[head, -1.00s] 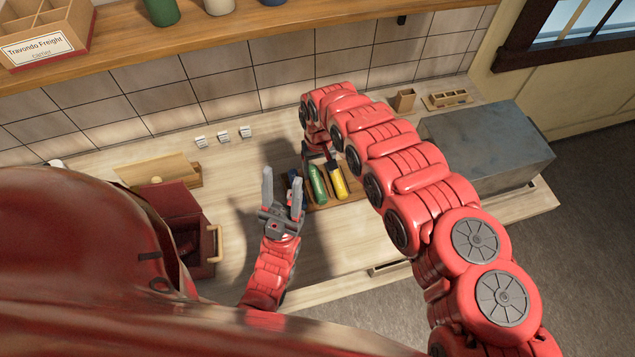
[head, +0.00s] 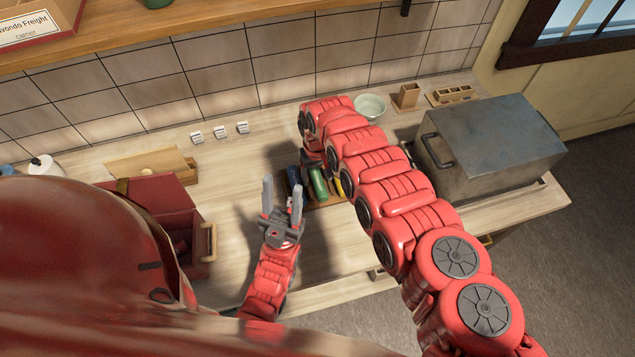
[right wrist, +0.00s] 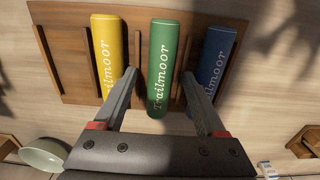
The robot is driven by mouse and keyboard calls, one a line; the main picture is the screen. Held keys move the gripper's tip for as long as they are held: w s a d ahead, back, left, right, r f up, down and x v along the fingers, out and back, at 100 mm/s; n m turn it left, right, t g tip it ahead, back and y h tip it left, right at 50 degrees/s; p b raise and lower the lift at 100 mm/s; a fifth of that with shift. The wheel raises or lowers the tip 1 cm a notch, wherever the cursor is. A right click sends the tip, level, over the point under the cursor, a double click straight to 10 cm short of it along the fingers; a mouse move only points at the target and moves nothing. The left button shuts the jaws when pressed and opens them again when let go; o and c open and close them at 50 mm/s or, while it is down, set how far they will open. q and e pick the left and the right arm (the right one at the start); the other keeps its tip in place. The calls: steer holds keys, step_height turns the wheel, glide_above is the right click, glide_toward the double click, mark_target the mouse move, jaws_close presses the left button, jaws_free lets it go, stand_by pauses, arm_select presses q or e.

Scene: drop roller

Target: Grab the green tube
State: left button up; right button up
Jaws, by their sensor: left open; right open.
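The green tube (head: 318,184) lies on a brown wooden rack (head: 327,203) on the counter. A yellow tube and a blue tube (head: 294,179) lie on either side of it. In the right wrist view the green tube (right wrist: 161,65) is between the yellow tube (right wrist: 108,55) and the blue tube (right wrist: 213,62). My right gripper (right wrist: 160,80) is open, with its fingers apart on either side of the green tube; contact cannot be told. My left gripper (head: 282,192) is open and empty, left of the rack, pointing toward the wall.
A grey metal box (head: 490,145) stands at the right. A pale bowl (head: 369,106) and small wooden holders (head: 408,96) are behind my right arm. An open red box (head: 185,235) stands at the left. Bare counter lies between it and my left gripper.

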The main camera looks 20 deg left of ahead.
jaws_close()
stand_by(0.3)
steer(key=shift+w+r, duration=0.1)
steer(key=shift+r, duration=0.1)
